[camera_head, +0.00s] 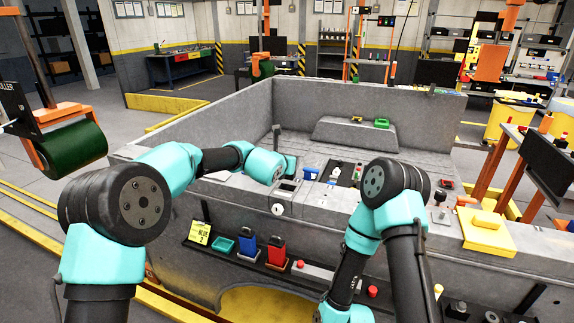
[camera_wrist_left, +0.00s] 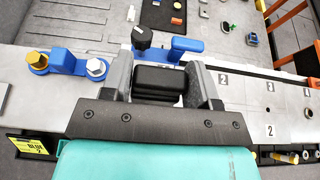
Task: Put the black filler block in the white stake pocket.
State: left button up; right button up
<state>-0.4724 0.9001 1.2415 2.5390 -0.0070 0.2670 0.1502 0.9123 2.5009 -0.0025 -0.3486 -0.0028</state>
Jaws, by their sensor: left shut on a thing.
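The black filler block (camera_wrist_left: 158,80) is between the fingers of my left gripper (camera_wrist_left: 163,84) in the left wrist view. The gripper is shut on it, with one grey finger on each side. In the head view my left wrist reaches over the near wall of the grey truck bed, and the block cannot be made out there. I cannot clearly pick out the white stake pocket in either view. My right arm bends downward at the right of the head view, and its gripper is outside the frame.
Below the rail, a shelf holds a blue bin (camera_head: 248,247) and a red bin (camera_head: 277,252).

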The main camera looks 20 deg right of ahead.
pick_arm(q)
jog(key=shift+r, duration=1.9)
jog(key=shift+a, duration=0.1)
jog(key=shift+n+t+y, duration=0.4)
jog(key=shift+n+y, duration=0.2)
jog(key=shift+y, duration=0.2)
jog(key=a+f, duration=0.2)
jog(key=a, duration=0.2)
jog(key=w+a+f, duration=0.1)
jog(key=a, duration=0.4)
jog(key=w+a+f, duration=0.1)
jog(key=a+f, duration=0.1)
jog(key=a, duration=0.2)
jog(key=shift+a+f, duration=0.2)
jog(key=shift+f, duration=0.1)
jog(key=s+a+f+n+y, duration=0.15)
jog(key=a+f, duration=0.35)
jog(key=a, duration=0.7)
jog(key=s+a+f, duration=0.5)
jog(key=s+a, duration=0.3)
jog(key=s+a+f+n+t, duration=0.1)
jog(key=s+a+f, duration=0.4)
jog(key=s+a, duration=0.3)
jog(key=shift+a+y, duration=0.45)
jog(key=shift+a, duration=0.05)
jog(key=shift+s, duration=0.1)
